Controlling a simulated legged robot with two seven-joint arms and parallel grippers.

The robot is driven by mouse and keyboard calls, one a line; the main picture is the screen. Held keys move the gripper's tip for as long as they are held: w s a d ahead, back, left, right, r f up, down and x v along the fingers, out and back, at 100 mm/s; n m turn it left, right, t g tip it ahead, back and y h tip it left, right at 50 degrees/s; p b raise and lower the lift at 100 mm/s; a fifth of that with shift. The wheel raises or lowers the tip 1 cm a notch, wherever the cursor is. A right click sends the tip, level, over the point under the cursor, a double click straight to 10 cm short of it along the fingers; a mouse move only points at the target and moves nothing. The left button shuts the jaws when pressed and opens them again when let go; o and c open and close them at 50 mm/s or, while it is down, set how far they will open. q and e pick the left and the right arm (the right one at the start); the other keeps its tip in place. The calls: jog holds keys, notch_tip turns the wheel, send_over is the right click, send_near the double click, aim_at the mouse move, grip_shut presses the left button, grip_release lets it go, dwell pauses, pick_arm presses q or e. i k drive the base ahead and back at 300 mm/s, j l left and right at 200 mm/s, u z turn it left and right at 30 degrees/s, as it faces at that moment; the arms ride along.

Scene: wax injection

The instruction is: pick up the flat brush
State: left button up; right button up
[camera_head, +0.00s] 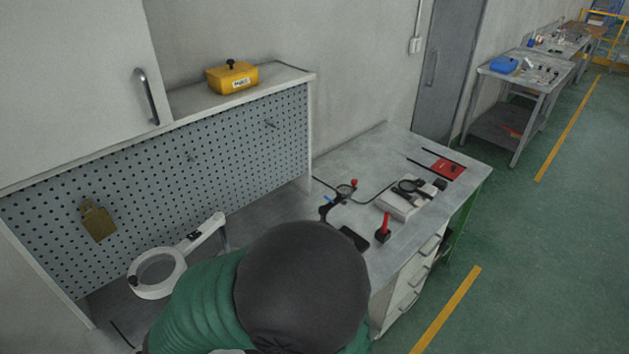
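A flat brown piece with a narrow handle-like top (97,220) hangs on the pegboard at the left. It may be the flat brush, but I cannot tell for sure at this size. No other thing in view clearly looks like a flat brush. Neither of my grippers shows in the head view. Part of the bench top is hidden behind a person.
A person in a green padded jacket (200,305) and dark cap (303,285) blocks the front of the workbench (375,155). A ring magnifier lamp (157,273), red-handled tool (384,228) and yellow box (232,77) are nearby. Green floor (510,250) at right is clear.

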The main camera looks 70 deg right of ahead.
aim_at(415, 199)
jog(key=z, duration=3.1)
jog(key=u, duration=0.2)
jog(key=i+l+u, duration=0.15)
jog(key=u, duration=0.2)
jog(key=i+l+u, duration=0.15)
jog(key=l+u, duration=0.15)
jog(key=i+l+u, duration=0.1)
jog(key=l+u, duration=0.25)
jog(key=i+l, duration=0.15)
jog(key=l, duration=0.6)
jog(key=i+l+u, duration=0.15)
jog(key=l, duration=0.6)
jog(key=i+l, duration=0.1)
jog(key=l, duration=0.65)
jog(key=i+l+u, duration=0.15)
jog(key=l, duration=0.6)
